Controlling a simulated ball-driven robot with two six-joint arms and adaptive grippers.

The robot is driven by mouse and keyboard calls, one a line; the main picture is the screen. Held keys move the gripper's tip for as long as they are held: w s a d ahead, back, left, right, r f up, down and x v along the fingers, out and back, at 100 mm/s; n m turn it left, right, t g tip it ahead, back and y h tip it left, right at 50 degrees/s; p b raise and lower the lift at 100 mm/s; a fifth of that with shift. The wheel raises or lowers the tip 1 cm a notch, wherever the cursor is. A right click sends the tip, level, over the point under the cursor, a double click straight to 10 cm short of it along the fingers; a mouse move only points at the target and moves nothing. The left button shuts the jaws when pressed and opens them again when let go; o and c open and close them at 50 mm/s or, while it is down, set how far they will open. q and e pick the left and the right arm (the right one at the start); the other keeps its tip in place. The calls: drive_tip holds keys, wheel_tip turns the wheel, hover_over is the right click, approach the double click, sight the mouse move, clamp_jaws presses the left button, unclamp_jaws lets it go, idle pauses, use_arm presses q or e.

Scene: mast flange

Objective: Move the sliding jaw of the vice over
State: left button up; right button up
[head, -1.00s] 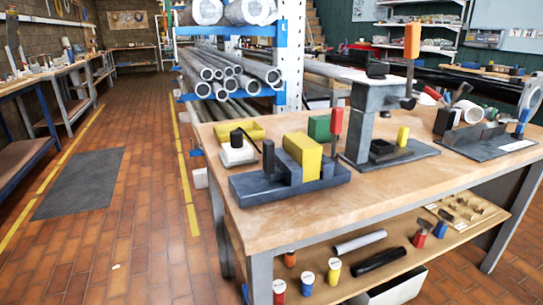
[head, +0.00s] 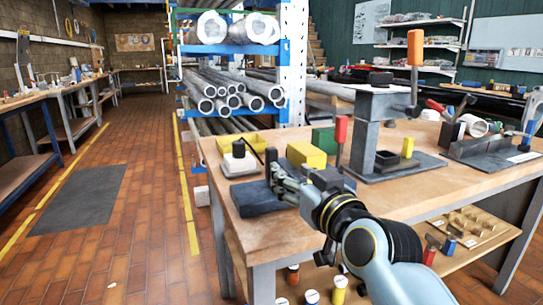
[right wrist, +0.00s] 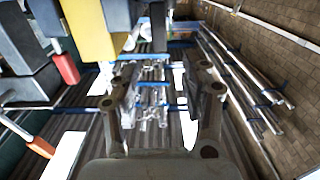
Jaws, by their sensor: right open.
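The vice (head: 252,198) is a dark grey block on the near left of the bench, with a yellow block (head: 305,154) in it. My right gripper (head: 281,178) is in front of the vice and hides much of its jaws, so I cannot tell the sliding jaw's position. In the right wrist view the gripper (right wrist: 160,80) has its fingers apart with nothing between them. The yellow block (right wrist: 88,30) and grey vice parts (right wrist: 122,14) are at the top of that view, apart from the fingers. My left gripper is out of view.
A red handle (head: 341,130) stands upright behind my right gripper. A dark press (head: 370,125) with an orange handle (head: 415,48) is to its right. A white block with a black knob (head: 239,160) and a green box (head: 323,139) are behind. Pipe racks (head: 235,90) stand beyond the bench.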

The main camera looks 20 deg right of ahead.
sight(273, 155)
drive_tip(key=w, duration=0.7)
drive_tip(key=w+a, duration=0.1)
drive_tip(key=w, duration=0.3)
drive_tip(key=shift+w+r, duration=0.1)
drive_tip(key=shift+r, duration=0.2)
drive_tip(key=shift+c, duration=0.4)
clamp_jaws()
